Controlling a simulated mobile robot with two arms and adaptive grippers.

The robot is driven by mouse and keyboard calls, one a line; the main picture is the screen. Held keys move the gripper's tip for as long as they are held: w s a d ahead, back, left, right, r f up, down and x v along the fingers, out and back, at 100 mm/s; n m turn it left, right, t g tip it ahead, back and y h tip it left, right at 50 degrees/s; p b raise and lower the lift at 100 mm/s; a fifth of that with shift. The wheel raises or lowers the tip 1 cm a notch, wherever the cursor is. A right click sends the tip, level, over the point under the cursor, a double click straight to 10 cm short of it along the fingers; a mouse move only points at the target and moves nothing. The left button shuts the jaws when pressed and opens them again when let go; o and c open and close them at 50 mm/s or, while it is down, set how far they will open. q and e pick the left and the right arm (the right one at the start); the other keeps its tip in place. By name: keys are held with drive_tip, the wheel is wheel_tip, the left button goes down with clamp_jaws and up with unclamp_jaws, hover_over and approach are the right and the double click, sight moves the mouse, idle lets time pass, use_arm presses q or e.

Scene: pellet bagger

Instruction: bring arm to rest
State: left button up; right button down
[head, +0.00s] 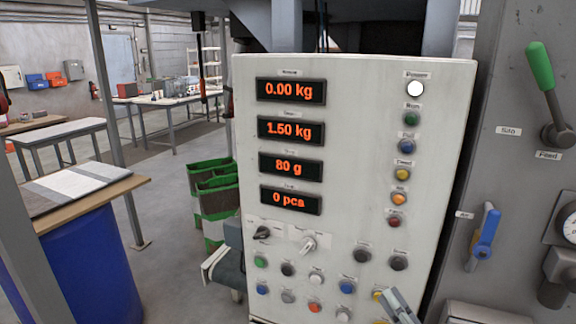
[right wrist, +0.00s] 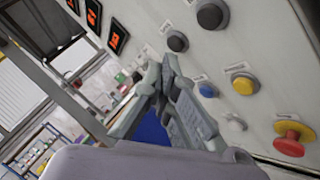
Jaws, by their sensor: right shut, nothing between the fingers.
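My right gripper (head: 396,304) is at the bottom of the head view, in front of the lower right part of the control panel (head: 375,150). In the right wrist view my right gripper (right wrist: 168,68) is shut and empty, its fingertips close to the panel's lower buttons. I cannot tell whether it touches the panel. A yellow button (right wrist: 243,84) and a red mushroom button (right wrist: 293,138) show to its right in that view. My left gripper is not in view.
A green-handled lever (head: 541,68) and a blue valve handle (head: 486,240) are on the machine at the right. A blue drum (head: 92,262) under a wooden board stands at the left. Open floor lies between.

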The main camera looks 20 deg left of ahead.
drive_tip(key=shift+s, duration=0.25)
drive_tip(key=shift+w, duration=0.1)
